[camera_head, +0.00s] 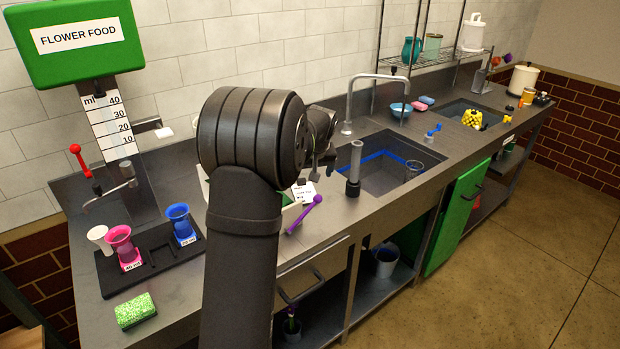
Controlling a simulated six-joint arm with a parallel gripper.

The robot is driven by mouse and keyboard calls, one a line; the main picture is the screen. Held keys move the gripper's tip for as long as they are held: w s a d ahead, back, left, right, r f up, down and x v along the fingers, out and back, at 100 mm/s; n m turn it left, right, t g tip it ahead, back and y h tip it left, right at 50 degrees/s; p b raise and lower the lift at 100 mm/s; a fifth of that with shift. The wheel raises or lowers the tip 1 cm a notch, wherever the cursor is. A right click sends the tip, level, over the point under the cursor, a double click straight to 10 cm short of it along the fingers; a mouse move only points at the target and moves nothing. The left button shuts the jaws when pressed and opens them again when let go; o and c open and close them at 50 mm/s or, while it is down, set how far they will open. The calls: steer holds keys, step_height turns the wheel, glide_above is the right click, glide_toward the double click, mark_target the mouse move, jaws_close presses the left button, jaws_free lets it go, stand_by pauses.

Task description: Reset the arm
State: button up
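My arm rises through the middle of the head view, with its large dark joint in front of the counter (175,290). My gripper (325,165) seems to be the small dark part behind and right of that joint, above the counter left of the sink. It is mostly hidden, and I cannot see its fingertips clearly or whether it holds anything. A white label card (304,192) shows just below it.
A flower food dispenser (78,45), a pink cup (121,243), a blue cup (180,222) and a green sponge (135,311) are at left. A sink (385,175) with a tall faucet (350,100) is right of my arm. A green cabinet door (458,215) stands open.

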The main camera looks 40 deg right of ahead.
mark_target(307, 198)
steer(key=shift+f, duration=0.1)
steer(key=x, duration=1.2)
steer(key=shift+f, duration=0.25)
step_height(307, 198, up, 3)
steer(key=shift+r, duration=0.5)
steer(key=shift+f, duration=0.1)
